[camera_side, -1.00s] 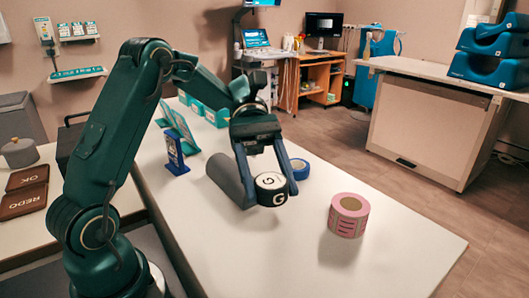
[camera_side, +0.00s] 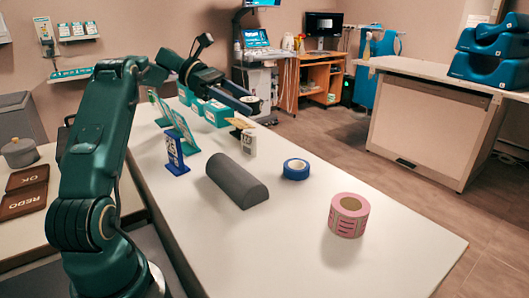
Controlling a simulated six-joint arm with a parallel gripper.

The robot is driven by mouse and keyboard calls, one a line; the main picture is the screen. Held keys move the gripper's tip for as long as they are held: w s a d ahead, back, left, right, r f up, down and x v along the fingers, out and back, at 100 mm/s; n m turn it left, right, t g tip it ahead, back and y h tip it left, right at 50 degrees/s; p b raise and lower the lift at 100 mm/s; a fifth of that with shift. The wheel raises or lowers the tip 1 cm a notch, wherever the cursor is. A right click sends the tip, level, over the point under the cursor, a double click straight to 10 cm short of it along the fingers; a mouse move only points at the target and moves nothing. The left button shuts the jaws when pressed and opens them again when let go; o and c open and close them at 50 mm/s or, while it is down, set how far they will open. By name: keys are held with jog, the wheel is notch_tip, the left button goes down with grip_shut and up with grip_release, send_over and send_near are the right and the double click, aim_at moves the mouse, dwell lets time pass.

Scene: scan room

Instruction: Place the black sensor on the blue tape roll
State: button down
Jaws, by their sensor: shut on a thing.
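The blue tape roll (camera_side: 296,169) lies flat on the white table, right of the grey half-round bolster, with nothing on it. My gripper (camera_side: 246,102) is raised over the far end of the table, up and left of the tape roll in the picture. It is shut on the black sensor (camera_side: 252,103), a small dark disc with a pale face, clear of the tabletop. The sensor is small here and partly hidden by the fingers.
The grey bolster (camera_side: 237,181) lies mid-table, with a pink label roll (camera_side: 348,216) at right. A blue sign stand (camera_side: 175,154), a small white item (camera_side: 248,143) and teal boxes (camera_side: 216,113) stand towards the back. The near right of the table (camera_side: 400,245) is clear.

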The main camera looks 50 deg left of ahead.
jog(key=shift+a+f, duration=0.15)
jog(key=shift+f, duration=0.05)
send_over(293, 163)
notch_tip(293, 163, down, 7)
jog(key=shift+s+r, duration=0.15)
jog(key=shift+f, duration=2.05)
jog(key=shift+f, duration=0.15)
jog(key=shift+c, duration=0.8)
grip_release()
